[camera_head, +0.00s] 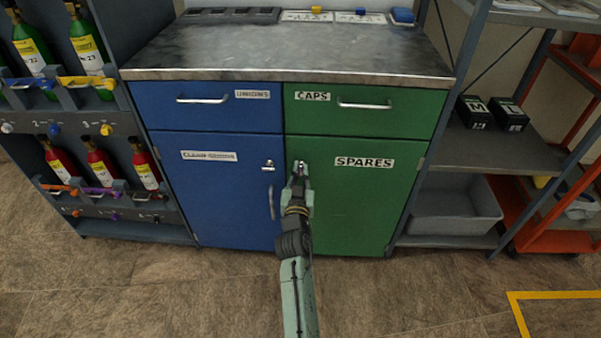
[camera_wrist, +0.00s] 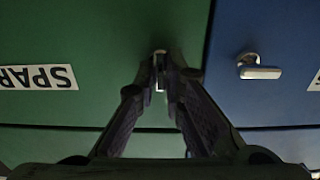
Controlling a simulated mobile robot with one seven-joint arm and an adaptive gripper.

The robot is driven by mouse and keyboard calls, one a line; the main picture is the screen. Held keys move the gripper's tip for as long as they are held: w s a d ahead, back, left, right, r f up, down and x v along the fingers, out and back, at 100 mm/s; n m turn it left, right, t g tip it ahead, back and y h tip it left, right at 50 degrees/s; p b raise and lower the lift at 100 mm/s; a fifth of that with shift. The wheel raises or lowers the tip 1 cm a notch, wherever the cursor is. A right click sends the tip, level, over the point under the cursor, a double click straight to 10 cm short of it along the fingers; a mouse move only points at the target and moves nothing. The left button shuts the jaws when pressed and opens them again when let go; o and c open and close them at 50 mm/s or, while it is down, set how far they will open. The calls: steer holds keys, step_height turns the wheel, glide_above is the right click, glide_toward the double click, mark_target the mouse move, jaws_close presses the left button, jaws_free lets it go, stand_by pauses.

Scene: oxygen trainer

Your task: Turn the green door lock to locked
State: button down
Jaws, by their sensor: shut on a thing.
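The green door (camera_head: 345,205) labelled SPARES is closed on the right of the cabinet. Its lock (camera_head: 299,163) is near the door's upper left corner, mostly covered by my gripper (camera_head: 299,172). In the wrist view, which shows the label upside down, the green door's lock (camera_wrist: 160,86) is a small metal piece between the fingertips of my gripper (camera_wrist: 160,80). The fingers are shut on it, and it looks lined up with the fingers. Much of the lock is hidden, so its exact setting is hard to read.
The blue door (camera_head: 220,195) has its own lock lever (camera_head: 268,166), also in the wrist view (camera_wrist: 259,70), close beside my gripper. Drawers with bar handles (camera_head: 364,105) sit above. A bottle rack (camera_head: 95,150) stands left, shelving (camera_head: 480,150) right. Floor in front is clear.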

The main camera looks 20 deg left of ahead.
steer(key=shift+n, duration=0.4)
steer(key=n+p, duration=0.1)
steer(key=n, duration=0.3)
steer(key=shift+r, duration=0.1)
steer(key=n+p, duration=0.1)
steer(key=n, duration=0.3)
steer(key=shift+a, duration=0.15)
steer(key=shift+n+p, duration=1.55)
steer(key=shift+n, duration=2.95)
steer(key=c, duration=1.7)
jaws_free()
steer(key=shift+a+f, duration=0.1)
steer(key=shift+f, duration=0.2)
steer(key=shift+s, duration=0.15)
